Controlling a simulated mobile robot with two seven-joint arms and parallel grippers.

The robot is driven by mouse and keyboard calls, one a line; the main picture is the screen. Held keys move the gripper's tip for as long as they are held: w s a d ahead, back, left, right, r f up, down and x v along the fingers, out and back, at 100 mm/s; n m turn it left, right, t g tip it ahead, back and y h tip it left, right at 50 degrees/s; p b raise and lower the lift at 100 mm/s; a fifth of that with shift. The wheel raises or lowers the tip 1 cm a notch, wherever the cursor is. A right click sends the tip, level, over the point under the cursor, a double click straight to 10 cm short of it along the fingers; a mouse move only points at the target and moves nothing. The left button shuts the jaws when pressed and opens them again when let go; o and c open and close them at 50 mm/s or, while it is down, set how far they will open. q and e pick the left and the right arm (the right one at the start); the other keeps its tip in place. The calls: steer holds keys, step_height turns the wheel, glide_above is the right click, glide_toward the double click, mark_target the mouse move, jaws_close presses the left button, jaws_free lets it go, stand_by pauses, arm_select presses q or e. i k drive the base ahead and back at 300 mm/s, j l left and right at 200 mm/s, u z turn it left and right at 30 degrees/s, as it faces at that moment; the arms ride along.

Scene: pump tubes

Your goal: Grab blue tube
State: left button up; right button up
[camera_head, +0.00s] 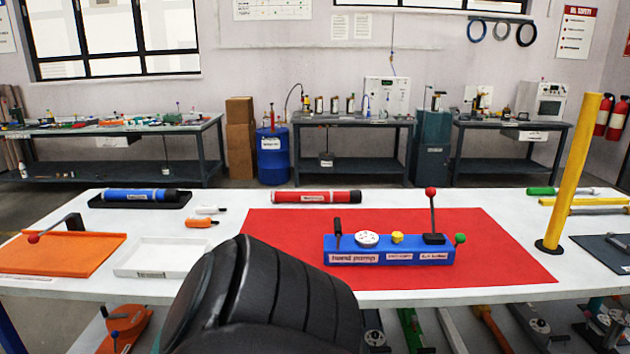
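The blue tube (131,195) has black end parts and a white label. It lies on its side in a shallow black tray (95,203) at the back left of the white table. No gripper is near it. A large dark rounded part, one of my own arm links, fills the bottom middle of the view and hides part of the table's front. Neither gripper's fingers show.
A red tube (292,197) lies at the back middle. A blue hand pump (389,252) with levers stands on a red mat (500,262). An orange tray (85,258) and white tray (150,269) sit front left. A yellow post (574,170) stands right.

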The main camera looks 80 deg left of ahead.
mark_target(156, 196)
steer(key=u, duration=3.6)
steer(key=i+j+u, duration=0.35)
steer(key=u, duration=0.15)
steer(key=i+j+u, duration=0.25)
steer(key=u, duration=0.25)
steer(key=i+u, duration=0.5)
steer(key=i+j+u, duration=0.1)
steer(key=i+u, duration=0.15)
steer(key=i, duration=0.4)
steer(key=i+u, duration=0.3)
steer(key=i, duration=0.3)
steer(key=i+z, duration=0.15)
steer(key=i, duration=0.5)
steer(key=i+j+z, duration=0.2)
steer(key=i, duration=0.5)
steer(key=i+l+z, duration=0.1)
steer(key=i+z, duration=0.4)
steer(key=i+j+z, duration=0.1)
steer(key=i+z, duration=0.4)
